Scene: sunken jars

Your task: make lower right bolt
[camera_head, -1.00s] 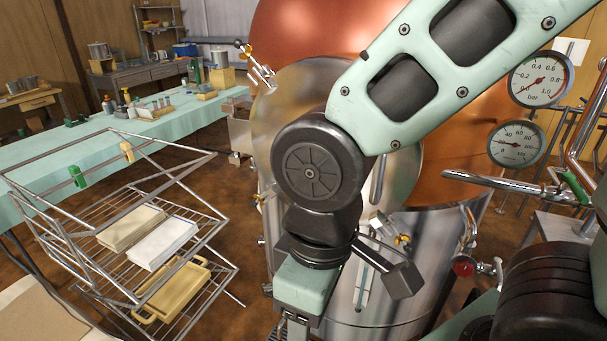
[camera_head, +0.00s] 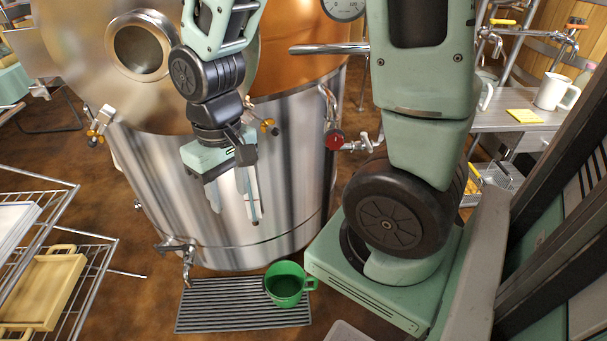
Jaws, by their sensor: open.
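A large steel and copper vessel (camera_head: 170,200) stands in the centre. Its lower right bolt (camera_head: 268,126), with a brass-coloured wing nut, sits on the vessel front, just right of my wrist. My arm partly hides the area around it. My gripper (camera_head: 234,214) is open and empty, its fingers pointing down in front of the steel wall. The gripper is below and slightly left of the bolt and appears apart from it. Another brass-nutted bolt (camera_head: 100,125) hangs at the lower left. A round door with a glass port (camera_head: 140,48) shows at the upper left.
A valve with a red knob (camera_head: 335,140) and pipe is right of the bolt. A tap (camera_head: 180,252) is low on the vessel. A green mug (camera_head: 287,285) stands on a slatted floor grate (camera_head: 205,312). A wire rack (camera_head: 90,255) is at left.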

